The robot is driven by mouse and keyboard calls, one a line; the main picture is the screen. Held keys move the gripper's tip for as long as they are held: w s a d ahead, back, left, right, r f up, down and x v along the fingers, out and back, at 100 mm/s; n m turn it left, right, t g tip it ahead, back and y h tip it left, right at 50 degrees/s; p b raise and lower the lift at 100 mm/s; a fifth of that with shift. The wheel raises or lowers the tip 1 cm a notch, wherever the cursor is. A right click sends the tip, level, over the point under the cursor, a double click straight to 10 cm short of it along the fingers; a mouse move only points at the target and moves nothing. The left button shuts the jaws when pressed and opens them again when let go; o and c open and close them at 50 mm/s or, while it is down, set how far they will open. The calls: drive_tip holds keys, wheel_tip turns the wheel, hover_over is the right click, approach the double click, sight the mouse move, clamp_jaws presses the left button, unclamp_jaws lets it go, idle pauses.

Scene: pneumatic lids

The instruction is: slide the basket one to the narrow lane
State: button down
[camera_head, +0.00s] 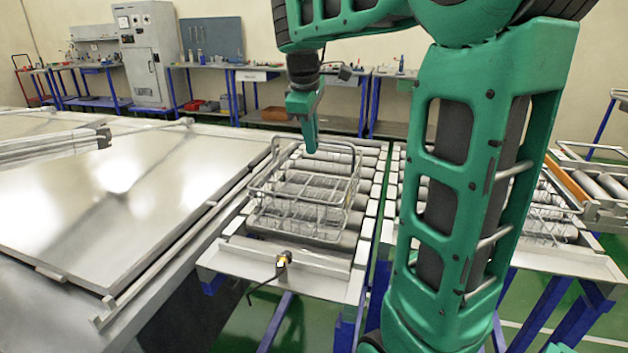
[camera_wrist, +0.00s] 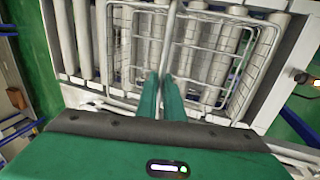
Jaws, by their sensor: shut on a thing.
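A wire basket (camera_head: 268,196) sits on the rollers of the left roller lane (camera_head: 369,190), close to its front end. My gripper (camera_head: 309,148) is at the basket's top, with its fingers pointing down. In the wrist view, my gripper (camera_wrist: 164,86) is shut on the pale bar of the basket (camera_wrist: 236,108). The basket's mesh lies over the rollers there. A second roller lane (camera_head: 393,192) runs alongside to the right, mostly hidden behind my arm. No label shows which lane is the narrow one.
A flat metal table (camera_head: 130,190) with a raised edge lies left of the lane. A metal end plate with a brass fitting (camera_head: 282,261) closes the lane's front. Another wire basket (camera_head: 546,222) stands on rollers at right. Workbenches line the back wall.

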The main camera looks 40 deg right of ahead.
drive_tip(key=s+a, duration=0.5)
drive_tip(key=a, duration=0.1)
idle(1.0)
drive_tip(key=shift+a, duration=0.1)
drive_tip(key=c, duration=1.8)
unclamp_jaws()
wheel_tip(320, 180, up, 8)
drive_tip(key=shift+r, duration=0.1)
